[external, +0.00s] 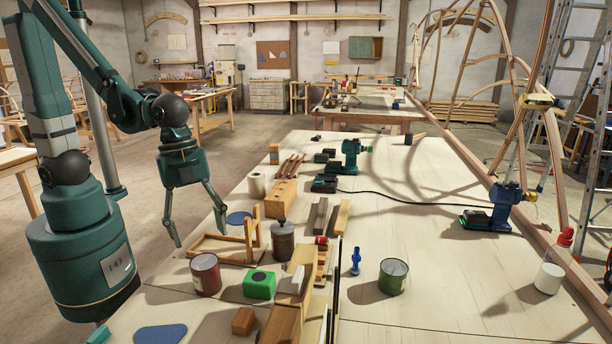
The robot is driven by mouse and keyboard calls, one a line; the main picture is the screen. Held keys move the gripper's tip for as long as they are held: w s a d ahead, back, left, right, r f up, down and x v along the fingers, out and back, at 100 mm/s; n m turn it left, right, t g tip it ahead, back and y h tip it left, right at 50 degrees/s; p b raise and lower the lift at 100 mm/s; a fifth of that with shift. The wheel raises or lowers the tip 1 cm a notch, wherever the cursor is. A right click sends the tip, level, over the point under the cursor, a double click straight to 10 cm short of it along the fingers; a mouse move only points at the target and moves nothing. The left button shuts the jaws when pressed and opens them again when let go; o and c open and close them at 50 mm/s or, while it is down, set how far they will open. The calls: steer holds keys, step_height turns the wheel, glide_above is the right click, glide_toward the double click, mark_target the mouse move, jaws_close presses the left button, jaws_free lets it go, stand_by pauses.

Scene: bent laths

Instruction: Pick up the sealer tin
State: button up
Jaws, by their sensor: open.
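A dark red tin (205,275) with a pale grey top stands upright near the bench's left edge. A green tin (392,277) with a grey top stands upright right of the middle. My gripper (196,226) is open and empty, fingers pointing down, by the bench's left edge. In the picture it is above the red tin and apart from it, and well left of the green tin.
A wooden frame (225,248), a lidded grey canister (283,243) and a green box (259,285) crowd around the red tin.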

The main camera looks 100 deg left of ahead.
mark_target(203, 260)
steer(key=shift+m+g, duration=0.5)
steer(key=shift+m, duration=0.4)
steer(key=shift+w+d+f+p, duration=0.15)
steer(key=shift+d+f, duration=0.15)
steer(key=shift+f, duration=0.3)
steer(key=shift+w+d+f+p, duration=0.1)
steer(key=shift+d+f, duration=0.15)
steer(key=shift+f, duration=0.35)
steer(key=shift+w+d+f+p, duration=0.15)
steer(key=shift+d+f, duration=0.15)
steer(key=shift+f, duration=0.3)
steer(key=shift+f, duration=0.15)
steer(key=shift+w+d+f, duration=0.1)
steer(key=shift+f, duration=1.05)
steer(key=shift+f+b, duration=0.1)
steer(key=shift+b, duration=0.2)
steer(key=shift+w+d+f, duration=0.15)
steer(key=shift+f, duration=1.1)
steer(key=shift+w+d+f, duration=0.15)
steer(key=shift+f, duration=1.05)
steer(key=shift+c, duration=0.4)
steer(key=c, duration=1.1)
